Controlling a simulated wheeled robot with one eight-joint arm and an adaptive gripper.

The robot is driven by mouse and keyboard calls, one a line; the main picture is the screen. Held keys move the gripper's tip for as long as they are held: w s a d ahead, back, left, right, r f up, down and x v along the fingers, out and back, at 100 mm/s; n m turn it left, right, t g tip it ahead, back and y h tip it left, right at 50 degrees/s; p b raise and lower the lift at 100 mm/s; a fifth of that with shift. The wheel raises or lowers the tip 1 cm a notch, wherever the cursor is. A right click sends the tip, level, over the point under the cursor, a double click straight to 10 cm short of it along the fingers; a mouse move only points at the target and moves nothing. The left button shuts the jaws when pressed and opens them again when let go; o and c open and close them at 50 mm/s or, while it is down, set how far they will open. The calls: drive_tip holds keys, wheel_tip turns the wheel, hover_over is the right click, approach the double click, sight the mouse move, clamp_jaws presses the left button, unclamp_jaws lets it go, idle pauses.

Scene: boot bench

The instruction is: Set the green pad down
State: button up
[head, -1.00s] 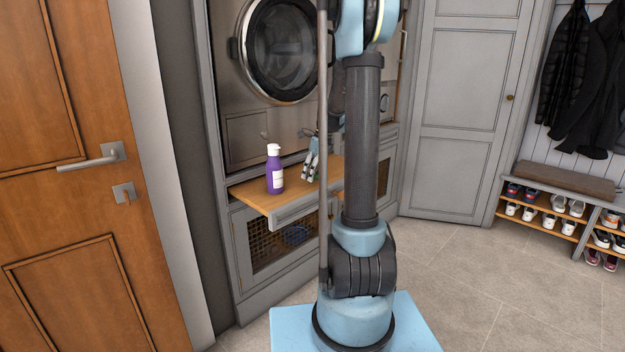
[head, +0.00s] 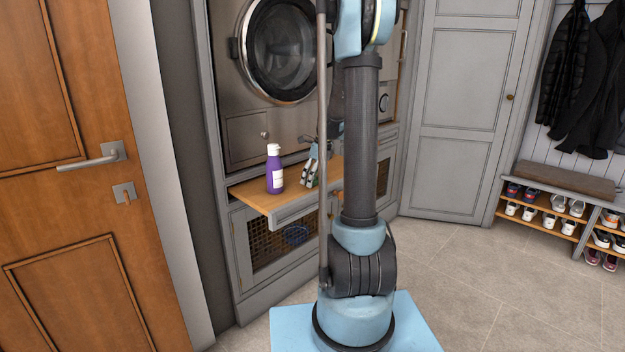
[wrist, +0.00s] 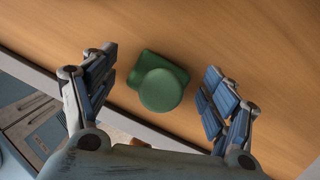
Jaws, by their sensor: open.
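The green pad (wrist: 160,85) lies on the wooden pull-out shelf (wrist: 240,40) in the wrist view, a squarish base with a round knob on top. My gripper (wrist: 158,95) is open, with one finger on each side of the pad and a gap on both sides. In the head view my gripper (head: 312,170) is over the shelf, just right of the purple bottle, partly behind my arm. The pad cannot be made out in the head view.
A purple bottle (head: 275,170) with a white cap stands on the shelf left of my gripper. The dryer with its round door (head: 282,50) rises behind. A wooden door (head: 80,200) is at left, a shoe bench (head: 560,190) at right.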

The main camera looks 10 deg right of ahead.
drive_tip(key=v, duration=1.2)
drive_tip(key=s+a+n, duration=0.2)
drive_tip(key=s+n, duration=0.4)
drive_tip(key=s, duration=0.5)
drive_tip(key=s+f+n+h, duration=0.1)
drive_tip(key=s+f+n, duration=0.3)
drive_tip(key=s, duration=0.5)
drive_tip(key=s+f+n, duration=0.4)
drive_tip(key=s+n, duration=0.4)
drive_tip(key=n, duration=0.1)
drive_tip(key=s+f+n+h, duration=0.1)
drive_tip(key=s+f+n, duration=0.3)
drive_tip(key=s, duration=0.5)
drive_tip(key=shift+s+a+f+n+h, duration=0.3)
drive_tip(key=shift+f+n, duration=0.1)
drive_tip(key=shift+n, duration=0.8)
